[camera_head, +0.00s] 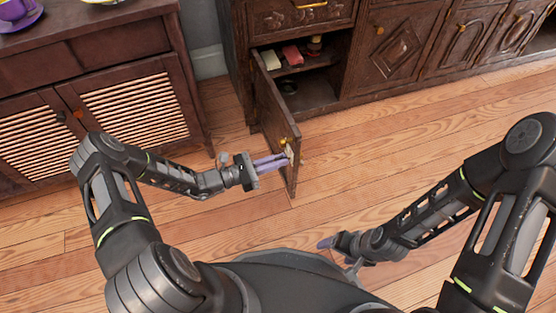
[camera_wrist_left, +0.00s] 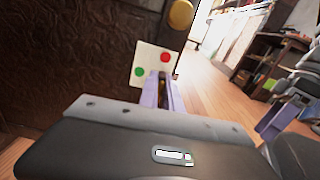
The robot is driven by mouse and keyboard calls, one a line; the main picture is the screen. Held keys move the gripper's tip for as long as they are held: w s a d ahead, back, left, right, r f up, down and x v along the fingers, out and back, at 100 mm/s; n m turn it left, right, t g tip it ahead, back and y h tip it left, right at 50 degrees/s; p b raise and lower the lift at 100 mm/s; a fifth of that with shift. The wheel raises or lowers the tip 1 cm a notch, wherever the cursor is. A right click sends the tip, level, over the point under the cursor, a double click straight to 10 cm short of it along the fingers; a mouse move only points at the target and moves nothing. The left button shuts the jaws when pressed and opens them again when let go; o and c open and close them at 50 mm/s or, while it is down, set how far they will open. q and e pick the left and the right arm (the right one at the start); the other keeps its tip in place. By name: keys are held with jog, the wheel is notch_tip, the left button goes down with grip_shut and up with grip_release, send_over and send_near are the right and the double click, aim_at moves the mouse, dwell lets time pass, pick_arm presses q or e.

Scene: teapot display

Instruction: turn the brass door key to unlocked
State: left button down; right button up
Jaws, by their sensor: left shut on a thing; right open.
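A dark carved cabinet door (camera_head: 275,120) stands swung open. Its round brass knob (camera_head: 284,141) also shows in the left wrist view (camera_wrist_left: 180,14). Below the knob is a pale lock plate (camera_wrist_left: 150,58) with a red dot at upper right and a green dot at lower left. My left gripper (camera_head: 287,159), with lilac fingers, is shut at this plate. The brass key is mostly hidden between the fingers, so its angle cannot be told. My right gripper (camera_head: 326,243) is open and empty, low over the floor, away from the door.
The open cabinet (camera_head: 305,88) holds a red box (camera_head: 292,55), a pale box (camera_head: 270,60) and other small items. A second cabinet with slatted doors (camera_head: 130,105) stands at left, with a purple cup and saucer (camera_head: 20,15) on top. The wooden floor (camera_head: 400,130) is clear at right.

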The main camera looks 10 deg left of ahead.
pick_arm(q)
jog(key=n, duration=0.8)
jog(key=shift+w+a+f+n+b, duration=0.1)
jog(key=shift+n+b, duration=0.2)
jog(key=shift+n, duration=0.1)
jog(key=n, duration=0.4)
jog(key=shift+f+n, duration=0.1)
jog(key=shift+n, duration=0.2)
jog(key=shift+n+b, duration=0.3)
jog(key=shift+n, duration=1.7)
jog(key=c, duration=1.5)
grip_release()
jog(key=shift+c, duration=0.2)
jog(key=p+v, duration=0.1)
jog(key=v, duration=0.6)
jog(key=shift+s+a, duration=0.2)
jog(key=shift+a, duration=0.15)
